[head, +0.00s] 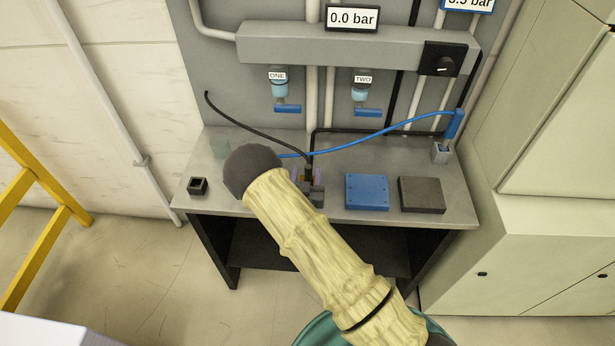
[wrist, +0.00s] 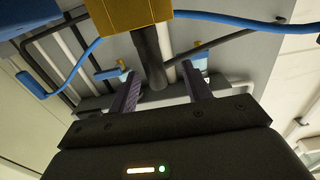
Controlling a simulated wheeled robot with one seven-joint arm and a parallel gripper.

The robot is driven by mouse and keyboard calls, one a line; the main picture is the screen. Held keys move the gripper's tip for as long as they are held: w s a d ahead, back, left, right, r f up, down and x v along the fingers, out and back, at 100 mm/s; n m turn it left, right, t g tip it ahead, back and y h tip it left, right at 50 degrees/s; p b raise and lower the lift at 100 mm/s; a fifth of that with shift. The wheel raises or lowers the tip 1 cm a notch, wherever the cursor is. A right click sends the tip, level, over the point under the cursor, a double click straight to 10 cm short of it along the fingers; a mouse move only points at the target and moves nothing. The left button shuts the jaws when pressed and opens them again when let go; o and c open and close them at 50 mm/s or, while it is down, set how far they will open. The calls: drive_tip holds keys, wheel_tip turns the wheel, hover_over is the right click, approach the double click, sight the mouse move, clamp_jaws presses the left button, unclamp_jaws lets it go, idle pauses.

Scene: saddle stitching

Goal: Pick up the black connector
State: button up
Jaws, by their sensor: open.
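My gripper (wrist: 160,70) is open, with its two purple fingers apart in the wrist view. A thick black cylindrical piece (wrist: 150,58), which looks like the black connector, shows between the fingers below a yellow-orange block (wrist: 130,10). I cannot tell whether a finger touches it. In the head view my gripper (head: 303,176) is at the middle of the grey workbench, mostly hidden behind my forearm. A bit of purple finger and orange shows there, close to where a black hose (head: 312,145) comes down.
The workbench (head: 240,200) also holds a small black open box (head: 197,186), a blue plate (head: 367,192), a dark grey block (head: 421,194) and a grey holder (head: 442,153) with a blue connector (head: 455,124). A blue hose (head: 390,127) crosses above the bench. Valves with blue handles (head: 288,108) hang behind.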

sight(309, 164)
drive_tip(key=w, duration=0.1)
drive_tip(key=w+p, duration=0.1)
drive_tip(key=w, duration=0.1)
drive_tip(key=shift+w+d+r, duration=0.2)
drive_tip(key=shift+d, duration=0.1)
drive_tip(key=shift+w+f, duration=0.1)
drive_tip(key=shift+w, duration=0.15)
clamp_jaws()
wheel_tip(309, 164, up, 10)
drive_tip(key=b, duration=0.2)
idle(0.6)
idle(0.4)
